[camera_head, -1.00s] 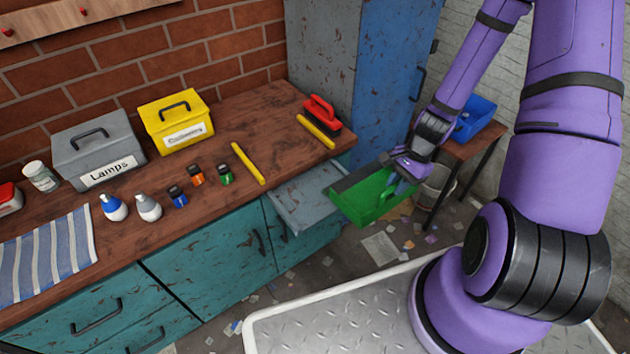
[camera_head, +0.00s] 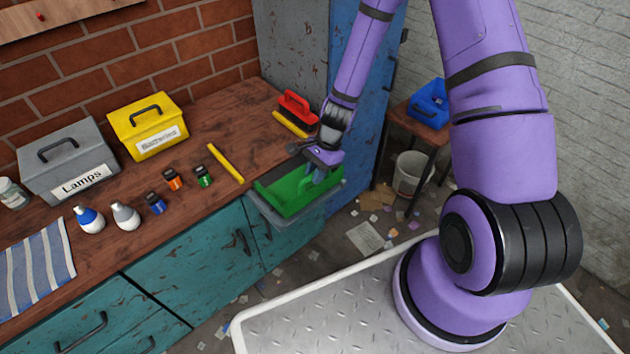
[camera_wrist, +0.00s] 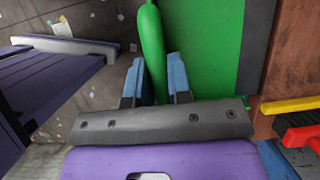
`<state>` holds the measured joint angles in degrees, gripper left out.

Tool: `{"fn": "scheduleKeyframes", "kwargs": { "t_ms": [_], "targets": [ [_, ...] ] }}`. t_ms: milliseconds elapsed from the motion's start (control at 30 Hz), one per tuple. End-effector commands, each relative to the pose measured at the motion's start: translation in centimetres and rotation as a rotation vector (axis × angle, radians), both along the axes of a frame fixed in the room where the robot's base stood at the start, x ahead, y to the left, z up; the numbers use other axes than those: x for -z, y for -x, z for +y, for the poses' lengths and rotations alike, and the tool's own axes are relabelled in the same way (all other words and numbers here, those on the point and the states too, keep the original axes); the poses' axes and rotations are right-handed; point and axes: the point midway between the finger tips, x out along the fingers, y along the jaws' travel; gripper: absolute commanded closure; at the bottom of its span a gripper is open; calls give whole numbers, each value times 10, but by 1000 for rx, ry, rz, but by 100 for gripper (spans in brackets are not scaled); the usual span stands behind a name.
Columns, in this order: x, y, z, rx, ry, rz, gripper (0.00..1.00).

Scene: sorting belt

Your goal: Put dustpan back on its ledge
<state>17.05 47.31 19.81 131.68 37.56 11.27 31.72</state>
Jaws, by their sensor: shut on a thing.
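The green dustpan (camera_head: 287,194) is over the grey ledge (camera_head: 288,226) at the bench's right front edge. The ledge shows only as a rim below and in front of the pan; I cannot tell if the pan touches it. My gripper (camera_head: 318,175) is shut on the dustpan's handle at its right side. In the wrist view, the blue fingers of my gripper (camera_wrist: 155,85) sit either side of the green handle, and the pan (camera_wrist: 205,45) spreads to the right.
A red brush (camera_head: 297,104) lies behind a yellow strip (camera_head: 290,125) on the bench. Another yellow strip (camera_head: 225,162), small bottles and the yellow box (camera_head: 150,130) are further left. A blue cabinet (camera_head: 350,130) stands behind my arm. A bucket (camera_head: 411,173) stands right.

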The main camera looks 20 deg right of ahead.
Motion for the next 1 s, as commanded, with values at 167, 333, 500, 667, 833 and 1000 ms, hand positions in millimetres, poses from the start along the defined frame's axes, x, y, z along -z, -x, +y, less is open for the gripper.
{"fn": "scheduleKeyframes", "kwargs": {
  "t_ms": [167, 333, 500, 667, 833, 1000],
  "targets": [
    [20, 0, 2, 2, -2, 5, 100],
    [35, -1, 1, 1, -1, 1, 100],
    [35, -1, 1, 0, 0, -1, 100],
    [36, -1, 1, 0, 0, 0, 72],
    [36, -1, 1, 0, 0, 0, 56],
    [35, -1, 1, 0, 0, 0, 56]
  ]
}}
